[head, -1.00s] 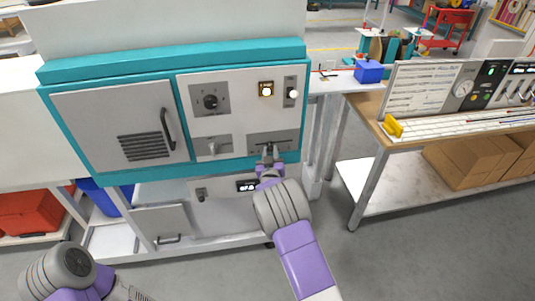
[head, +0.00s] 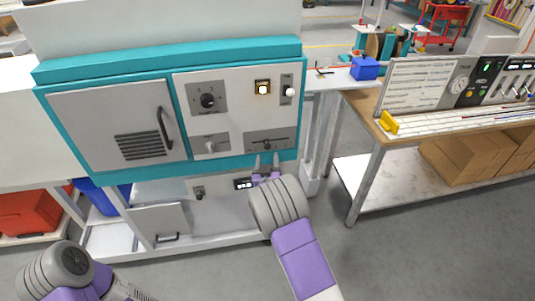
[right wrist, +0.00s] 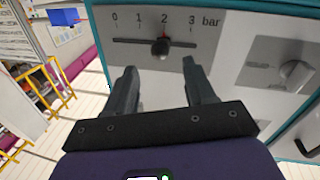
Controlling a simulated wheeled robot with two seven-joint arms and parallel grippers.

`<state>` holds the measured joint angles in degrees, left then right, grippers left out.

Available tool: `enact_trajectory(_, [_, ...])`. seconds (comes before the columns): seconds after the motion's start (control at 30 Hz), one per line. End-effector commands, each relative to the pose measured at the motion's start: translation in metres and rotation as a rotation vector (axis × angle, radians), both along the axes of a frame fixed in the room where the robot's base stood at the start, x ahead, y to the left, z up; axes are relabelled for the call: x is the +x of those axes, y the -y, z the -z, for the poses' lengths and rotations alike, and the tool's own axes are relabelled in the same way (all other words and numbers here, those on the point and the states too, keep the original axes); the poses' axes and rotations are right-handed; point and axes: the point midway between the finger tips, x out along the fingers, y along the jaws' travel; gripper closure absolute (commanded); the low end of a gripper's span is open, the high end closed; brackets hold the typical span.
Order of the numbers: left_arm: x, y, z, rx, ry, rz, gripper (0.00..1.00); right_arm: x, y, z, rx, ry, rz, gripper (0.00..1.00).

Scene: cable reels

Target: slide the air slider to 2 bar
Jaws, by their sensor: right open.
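The air slider is a dark slot with a small knob (right wrist: 160,47) under a scale marked 0, 1, 2, 3 bar (right wrist: 165,20) in the right wrist view. The knob stands at or very near the 2 mark, by a red mark. In the head view the slider plate (head: 283,143) is at the lower right of the machine's front. My right gripper (head: 267,158) is open and empty just below and in front of the slider. Its two fingers (right wrist: 159,66) point at the panel, apart from the knob. My left gripper is out of view.
The panel also carries a rotary dial (head: 208,101), a small grey knob (head: 210,146), a lit button (head: 263,88) and a white-tipped switch (head: 289,92). A closed door with a handle (head: 163,128) is left. A workbench (head: 365,105) stands right.

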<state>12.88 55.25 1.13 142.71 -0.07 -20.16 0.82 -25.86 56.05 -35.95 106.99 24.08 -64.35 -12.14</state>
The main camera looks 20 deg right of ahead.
Motion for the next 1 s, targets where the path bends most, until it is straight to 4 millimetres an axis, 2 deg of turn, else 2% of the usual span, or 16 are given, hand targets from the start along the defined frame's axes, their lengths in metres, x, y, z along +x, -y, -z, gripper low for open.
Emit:
enact_trajectory(0.1, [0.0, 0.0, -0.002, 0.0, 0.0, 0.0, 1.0, -0.014, -0.005, 0.0, 0.0, -0.001, 0.0, 0.46])
enact_trajectory(0.23, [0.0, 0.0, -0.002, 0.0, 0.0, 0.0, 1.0, -0.021, -0.007, 0.0, 0.0, 0.0, 0.0, 0.46])
enact_trajectory(0.77, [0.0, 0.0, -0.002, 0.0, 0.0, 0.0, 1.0, -0.023, -0.007, 0.001, 0.001, -0.003, 0.0, 0.46])
enact_trajectory(0.87, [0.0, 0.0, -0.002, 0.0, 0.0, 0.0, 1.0, -0.028, -0.005, 0.018, 0.021, -0.049, -0.001, 0.46])
enact_trajectory(0.97, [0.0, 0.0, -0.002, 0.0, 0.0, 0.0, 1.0, -0.044, -0.001, 0.059, 0.08, -0.172, -0.005, 0.46])
enact_trajectory(1.0, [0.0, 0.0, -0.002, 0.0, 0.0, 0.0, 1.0, -0.055, -0.001, 0.082, 0.115, -0.243, -0.009, 0.46])
